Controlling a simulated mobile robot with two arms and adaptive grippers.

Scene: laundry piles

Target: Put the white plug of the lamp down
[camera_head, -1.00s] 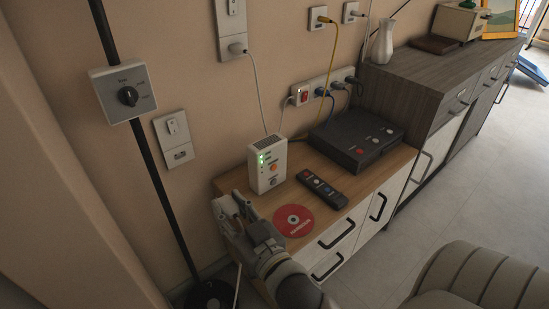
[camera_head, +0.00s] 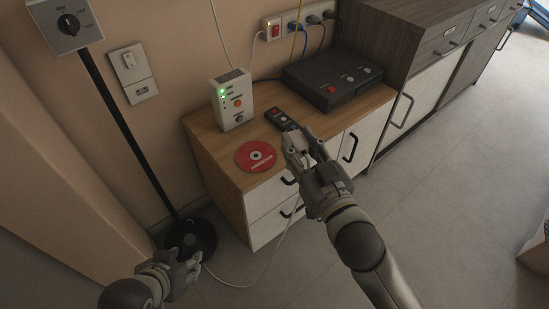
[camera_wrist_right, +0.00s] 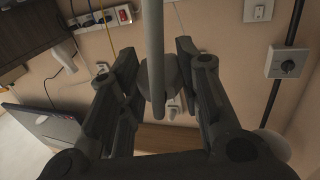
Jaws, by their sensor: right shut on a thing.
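The lamp has a black pole, a round dark base (camera_head: 191,238) on the floor and a dial box (camera_head: 62,22). Its pale cable (camera_head: 272,258) runs from near the base across the floor and up to my right gripper (camera_head: 303,148). That gripper is over the cabinet's front edge, near the remote. In the head view the plug is mostly hidden by the fingers. My left gripper (camera_head: 183,268) is low beside the lamp base; its jaws are unclear.
The wooden cabinet top (camera_head: 215,152) holds a white box with green lights (camera_head: 232,100), a red disc (camera_head: 255,156), a remote (camera_head: 281,119) and a black box (camera_head: 332,80). A power strip (camera_head: 290,25) is on the wall behind.

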